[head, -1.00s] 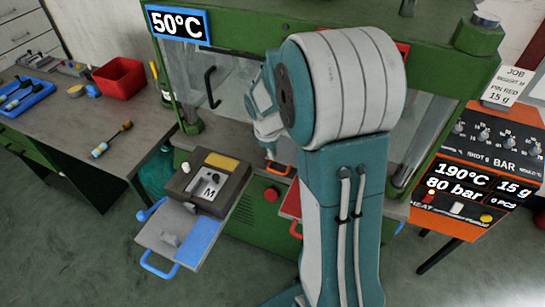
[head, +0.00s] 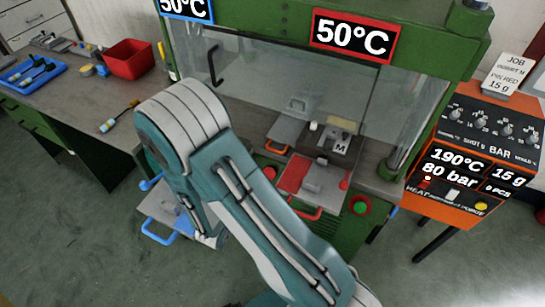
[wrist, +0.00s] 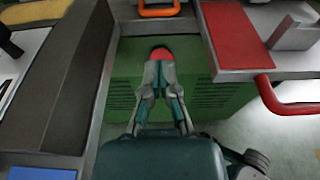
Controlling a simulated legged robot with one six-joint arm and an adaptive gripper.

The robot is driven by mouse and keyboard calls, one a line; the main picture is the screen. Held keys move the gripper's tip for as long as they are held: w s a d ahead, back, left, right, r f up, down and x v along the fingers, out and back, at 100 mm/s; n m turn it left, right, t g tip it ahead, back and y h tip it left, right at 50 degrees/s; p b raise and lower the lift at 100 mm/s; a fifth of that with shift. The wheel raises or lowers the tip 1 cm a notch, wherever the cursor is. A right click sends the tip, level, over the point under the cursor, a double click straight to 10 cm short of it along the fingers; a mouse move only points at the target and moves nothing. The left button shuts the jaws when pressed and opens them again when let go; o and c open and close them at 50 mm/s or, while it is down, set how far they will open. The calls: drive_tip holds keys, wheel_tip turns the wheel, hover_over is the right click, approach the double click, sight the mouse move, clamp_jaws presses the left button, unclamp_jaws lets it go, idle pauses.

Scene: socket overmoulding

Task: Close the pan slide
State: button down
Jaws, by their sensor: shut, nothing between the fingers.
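No slide is labelled as the pan slide. A middle slide with an orange handle (head: 275,147) sits in the press behind my arm, its handle at the table's front edge. The orange handle also shows at the top of the wrist view (wrist: 160,11). My gripper (wrist: 160,68) is shut and empty, in front of the green press front, below that handle and apart from it. A red button (wrist: 162,54) shows just beyond the fingertips. In the head view my arm hides the gripper.
A slide with a red plate (head: 294,173) and red handle (head: 308,214) sticks out on the right. A slide with a blue handle (head: 155,232) sticks out on the left, partly hidden by my arm. The clear guard (head: 345,95) rises above.

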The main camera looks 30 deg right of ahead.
sight(273, 151)
drive_tip(key=x, duration=1.3)
drive_tip(key=shift+w+d+f, duration=0.1)
drive_tip(key=shift+w, duration=0.45)
drive_tip(key=shift+d, duration=0.15)
drive_tip(key=x, duration=0.3)
drive_tip(key=shift+w+d+r, duration=0.2)
drive_tip(key=shift+w+r, duration=0.05)
drive_tip(key=shift+r, duration=0.15)
drive_tip(key=shift+a, duration=0.1)
